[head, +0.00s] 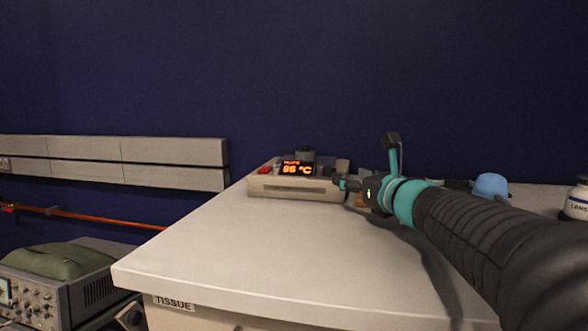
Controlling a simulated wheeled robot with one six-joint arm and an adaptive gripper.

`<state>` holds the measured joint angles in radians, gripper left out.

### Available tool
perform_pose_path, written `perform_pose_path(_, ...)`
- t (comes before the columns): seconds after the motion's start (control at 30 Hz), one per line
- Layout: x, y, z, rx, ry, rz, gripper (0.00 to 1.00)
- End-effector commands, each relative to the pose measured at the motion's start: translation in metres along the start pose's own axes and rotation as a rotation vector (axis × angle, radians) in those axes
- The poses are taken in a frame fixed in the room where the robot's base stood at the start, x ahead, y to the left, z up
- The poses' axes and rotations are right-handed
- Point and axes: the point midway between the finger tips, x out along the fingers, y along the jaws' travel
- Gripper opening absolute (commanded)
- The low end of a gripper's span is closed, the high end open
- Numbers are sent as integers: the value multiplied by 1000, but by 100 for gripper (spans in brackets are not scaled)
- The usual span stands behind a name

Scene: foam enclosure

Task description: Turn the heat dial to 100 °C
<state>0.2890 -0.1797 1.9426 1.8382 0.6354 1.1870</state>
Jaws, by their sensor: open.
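A beige heating device (290,189) sits near the back left of the white bench. Its lit display (297,169) shows orange characters that read about 95 °C. The heat dial cannot be made out; it may be hidden behind my gripper. My gripper (341,184) is at the right end of the device, reaching in from the right. It looks open, with nothing seen between its fingers. At this size I cannot tell whether the fingers touch the device or sit around a dial.
The white bench top (230,250) is clear in front of the device. A blue rounded object (490,186) and a white bottle (577,198) stand at the right. Grey instruments (60,275) are at the lower left, off the bench. A dark blue wall is behind.

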Motion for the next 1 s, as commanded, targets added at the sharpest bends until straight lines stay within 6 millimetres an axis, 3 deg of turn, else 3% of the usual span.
perform_pose_path(0.2,42,0,0,1,2,2,59)
perform_pose_path(0.4,69,0,0,0,1,1,59)
perform_pose_path(0.6,81,0,0,0,0,0,59)
perform_pose_path(0.87,82,0,0,0,0,-1,59)
perform_pose_path(0.9,82,0,0,0,0,-1,56)
perform_pose_path(1.0,82,0,0,0,0,-1,31)
